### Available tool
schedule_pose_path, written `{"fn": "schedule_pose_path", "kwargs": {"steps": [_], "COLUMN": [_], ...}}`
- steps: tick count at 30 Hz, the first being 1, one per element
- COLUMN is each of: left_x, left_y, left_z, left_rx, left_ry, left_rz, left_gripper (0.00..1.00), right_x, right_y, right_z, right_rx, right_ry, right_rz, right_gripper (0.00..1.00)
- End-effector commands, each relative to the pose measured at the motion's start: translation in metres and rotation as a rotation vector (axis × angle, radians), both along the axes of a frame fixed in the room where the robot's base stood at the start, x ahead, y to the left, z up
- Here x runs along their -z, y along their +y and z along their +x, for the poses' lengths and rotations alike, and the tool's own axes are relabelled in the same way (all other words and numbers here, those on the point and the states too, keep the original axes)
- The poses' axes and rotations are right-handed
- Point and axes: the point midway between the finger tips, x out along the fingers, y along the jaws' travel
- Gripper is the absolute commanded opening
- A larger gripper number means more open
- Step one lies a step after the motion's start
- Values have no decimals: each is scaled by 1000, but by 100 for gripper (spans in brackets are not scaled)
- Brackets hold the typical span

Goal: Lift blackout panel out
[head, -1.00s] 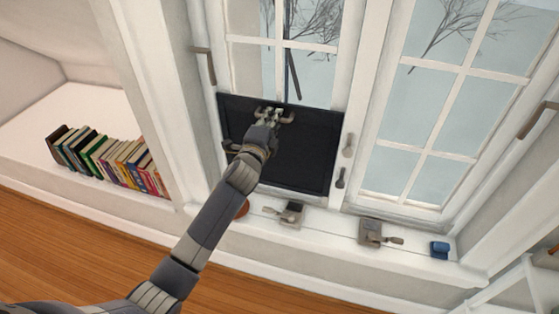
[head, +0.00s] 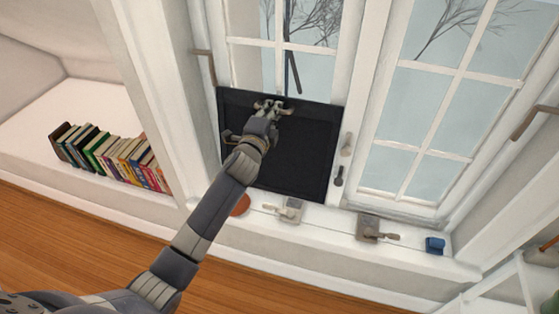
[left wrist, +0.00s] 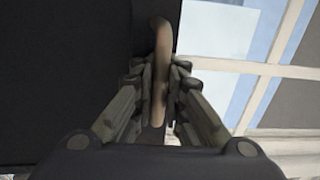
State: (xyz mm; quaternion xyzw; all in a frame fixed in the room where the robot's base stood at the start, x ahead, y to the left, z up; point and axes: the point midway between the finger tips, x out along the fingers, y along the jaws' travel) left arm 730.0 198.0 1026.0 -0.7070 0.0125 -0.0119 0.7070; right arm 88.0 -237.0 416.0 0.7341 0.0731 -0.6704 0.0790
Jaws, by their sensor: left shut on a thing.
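The blackout panel (head: 300,150) is a black rectangle standing in the lower part of the left window. In the left wrist view, its dark face (left wrist: 65,70) fills the left side. My left gripper (head: 270,107) is at the panel's upper part. It is shut on a brown bar-like handle (left wrist: 161,60), which runs between its fingers in the wrist view. My forearm and wrist hide part of the panel's lower left. My right gripper is not in view.
The white sill below holds a reddish round thing (head: 240,205), two grey latch-like fittings (head: 291,210) (head: 370,228) and a small blue object (head: 435,245). A row of books (head: 110,158) stands in the left alcove. Window handles (head: 346,144) (head: 339,176) sit right of the panel.

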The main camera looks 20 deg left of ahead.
Motion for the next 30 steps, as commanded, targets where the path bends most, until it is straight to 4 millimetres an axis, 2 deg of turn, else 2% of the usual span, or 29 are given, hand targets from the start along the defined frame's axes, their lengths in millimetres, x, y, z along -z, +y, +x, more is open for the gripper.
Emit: {"fn": "schedule_pose_path", "kwargs": {"steps": [30], "left_x": [-14], "left_y": [2], "left_z": [-65], "left_rx": [0], "left_ry": [-4], "left_rz": [0], "left_gripper": [0], "right_x": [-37], "right_y": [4], "right_z": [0], "right_rx": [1], "right_ry": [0], "right_rz": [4], "right_gripper": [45]}}
